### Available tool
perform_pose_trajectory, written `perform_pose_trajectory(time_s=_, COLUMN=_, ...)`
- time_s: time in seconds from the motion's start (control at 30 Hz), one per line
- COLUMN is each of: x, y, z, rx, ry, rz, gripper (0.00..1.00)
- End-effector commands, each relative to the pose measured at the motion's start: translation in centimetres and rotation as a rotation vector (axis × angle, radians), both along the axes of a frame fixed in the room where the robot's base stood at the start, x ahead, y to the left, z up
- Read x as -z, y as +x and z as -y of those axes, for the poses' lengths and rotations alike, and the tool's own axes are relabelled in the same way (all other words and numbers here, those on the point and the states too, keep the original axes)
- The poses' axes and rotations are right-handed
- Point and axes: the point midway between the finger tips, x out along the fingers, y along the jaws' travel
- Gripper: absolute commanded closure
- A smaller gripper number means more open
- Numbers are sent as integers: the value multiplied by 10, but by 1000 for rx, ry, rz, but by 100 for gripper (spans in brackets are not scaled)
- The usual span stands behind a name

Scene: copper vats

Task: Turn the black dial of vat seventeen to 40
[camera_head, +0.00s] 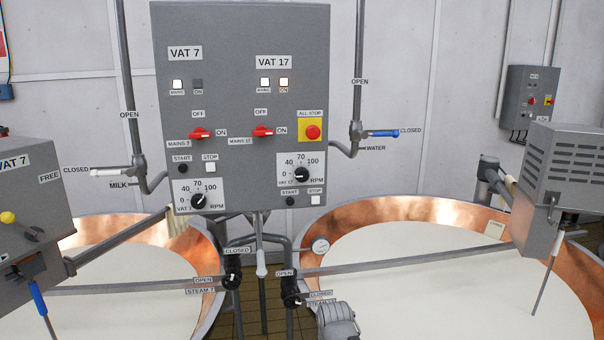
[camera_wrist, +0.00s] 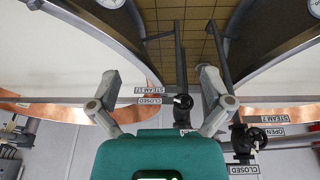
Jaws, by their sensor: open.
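The black dial of vat seventeen (camera_head: 301,174) sits on a white scale plate marked 40, 70, 100 and RPM, at the lower right of the grey control panel (camera_head: 232,110). That view is upside down and shows pipes and steam valves, not the dial. A grey part of my arm (camera_head: 338,322) shows low in the head view, below the panel.
The similar vat 7 dial (camera_head: 198,201) is at the panel's lower left. A red all-stop button (camera_head: 312,131) and a red mains 17 switch (camera_head: 263,131) are above the vat seventeen dial. The blue water lever (camera_head: 383,133) and steam valve (camera_head: 291,292) are nearby. Copper vats flank the pipes.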

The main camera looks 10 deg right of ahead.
Motion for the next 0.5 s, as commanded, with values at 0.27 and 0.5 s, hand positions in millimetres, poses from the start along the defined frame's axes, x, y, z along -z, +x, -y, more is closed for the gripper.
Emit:
perform_pose_trajectory(time_s=0.27, x=-53, y=94, z=12, rx=-1, ry=-47, rz=372, gripper=0)
perform_pose_trajectory(time_s=0.5, x=-115, y=163, z=18, rx=-21, ry=-83, rz=705, gripper=0)
